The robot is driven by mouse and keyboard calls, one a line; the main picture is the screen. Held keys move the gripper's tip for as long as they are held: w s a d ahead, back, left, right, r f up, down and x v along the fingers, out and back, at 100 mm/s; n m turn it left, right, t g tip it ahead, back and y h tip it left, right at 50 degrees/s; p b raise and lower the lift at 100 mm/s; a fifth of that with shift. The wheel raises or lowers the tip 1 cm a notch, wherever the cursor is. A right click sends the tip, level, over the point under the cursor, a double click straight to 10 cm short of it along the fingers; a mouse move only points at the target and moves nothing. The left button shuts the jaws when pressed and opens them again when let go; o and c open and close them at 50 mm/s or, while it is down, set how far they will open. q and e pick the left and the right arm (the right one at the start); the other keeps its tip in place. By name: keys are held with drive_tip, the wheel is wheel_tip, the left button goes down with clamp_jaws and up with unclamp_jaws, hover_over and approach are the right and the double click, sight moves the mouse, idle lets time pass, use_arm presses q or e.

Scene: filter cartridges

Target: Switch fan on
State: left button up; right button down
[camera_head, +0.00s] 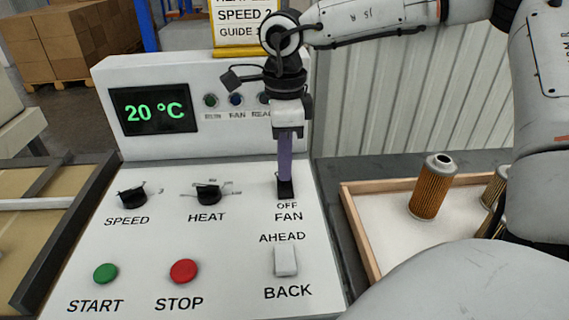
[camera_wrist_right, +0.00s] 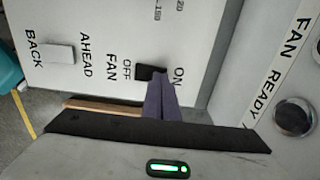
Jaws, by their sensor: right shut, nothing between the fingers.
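The fan switch (camera_head: 285,188) is a black rocker on the white control panel, above the labels OFF and FAN. My right gripper (camera_head: 285,180) points down at it, its purple fingers closed together, with the tips at or just above the switch's upper part. In the right wrist view the black switch (camera_wrist_right: 150,72) shows between OFF and ON, beside the purple fingertips (camera_wrist_right: 158,85). I cannot tell if the fingers touch it. The fan indicator lamp (camera_head: 236,100) on the upright panel looks dark blue. My left gripper is not in view.
The panel also has a SPEED knob (camera_head: 131,196), a HEAT knob (camera_head: 208,194), a green START button (camera_head: 106,273), a red STOP button (camera_head: 184,271) and a white AHEAD/BACK switch (camera_head: 286,261). A display (camera_head: 154,110) reads 20 °C. A wooden-rimmed tray (camera_head: 357,228) with filter cartridges (camera_head: 434,187) stands right.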

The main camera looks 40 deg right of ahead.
drive_tip(key=shift+f, duration=0.3)
drive_tip(key=shift+r, duration=0.1)
wheel_tip(320, 180, up, 7)
drive_tip(key=p, duration=0.3)
drive_tip(key=shift+p, duration=0.3)
idle(0.8)
